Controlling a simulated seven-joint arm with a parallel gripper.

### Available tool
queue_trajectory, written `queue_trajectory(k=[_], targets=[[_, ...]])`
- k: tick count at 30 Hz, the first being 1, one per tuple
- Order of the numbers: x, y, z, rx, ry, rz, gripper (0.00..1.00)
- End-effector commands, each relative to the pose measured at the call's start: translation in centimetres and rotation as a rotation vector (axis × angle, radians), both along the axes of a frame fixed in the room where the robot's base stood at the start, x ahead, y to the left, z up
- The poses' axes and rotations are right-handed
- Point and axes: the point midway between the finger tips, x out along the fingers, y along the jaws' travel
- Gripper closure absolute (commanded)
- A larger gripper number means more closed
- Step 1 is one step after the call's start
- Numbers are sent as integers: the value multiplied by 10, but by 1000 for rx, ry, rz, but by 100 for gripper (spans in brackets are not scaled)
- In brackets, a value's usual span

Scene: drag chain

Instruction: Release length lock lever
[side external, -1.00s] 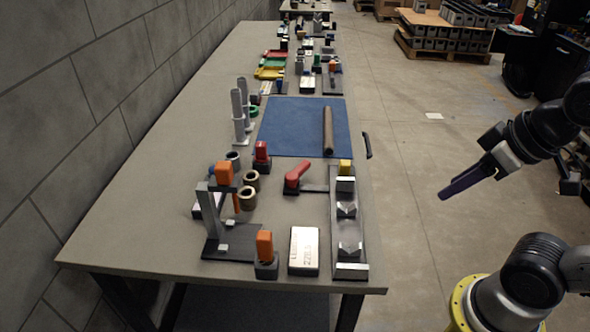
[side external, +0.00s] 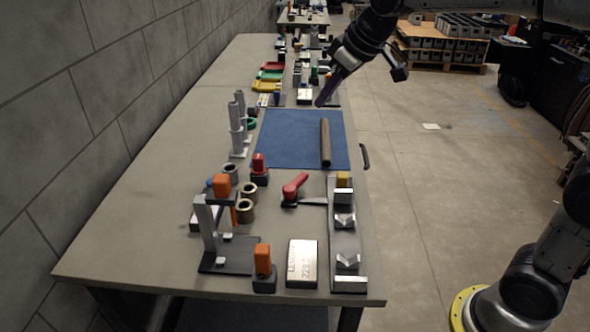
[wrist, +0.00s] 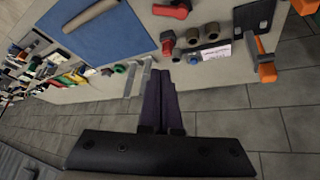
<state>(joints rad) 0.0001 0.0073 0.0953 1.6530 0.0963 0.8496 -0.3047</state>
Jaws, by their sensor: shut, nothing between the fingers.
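A red lever (side external: 295,186) sits on a small dark base on the near part of the bench, left of a grey rail with V-shaped blocks (side external: 345,240). A dark bar runs from the lever's base toward the rail. The lever also shows at the top of the wrist view (wrist: 174,9). My gripper (side external: 322,101) is shut and empty, above the far edge of the blue mat and well away from the lever. Its dark fingers show together in the wrist view (wrist: 160,80).
A brown tube (side external: 325,143) lies on the blue mat (side external: 280,140). Grey posts (side external: 236,130), a red-topped block (side external: 258,165), metal rings (side external: 246,200), an orange-topped stand (side external: 213,235) and a labelled metal block (side external: 302,262) stand around. The bench's left side is clear.

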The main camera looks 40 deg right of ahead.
Motion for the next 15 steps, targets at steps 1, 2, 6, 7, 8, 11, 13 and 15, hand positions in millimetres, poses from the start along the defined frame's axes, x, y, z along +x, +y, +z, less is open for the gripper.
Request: queue_trajectory(k=[1, 2, 6, 7, 8, 11, 13, 15], targets=[[19, 1, -12, 1, 20, 5, 100], [28, 1, -19, 1, 28, 7, 100], [65, 2, -54, 5, 76, 14, 100], [71, 3, -62, 6, 88, 14, 100], [77, 3, -70, 7, 100, 13, 100], [90, 3, -96, 9, 138, 13, 100], [94, 3, -112, 9, 164, 12, 100], [95, 3, -125, 10, 187, 12, 100]])
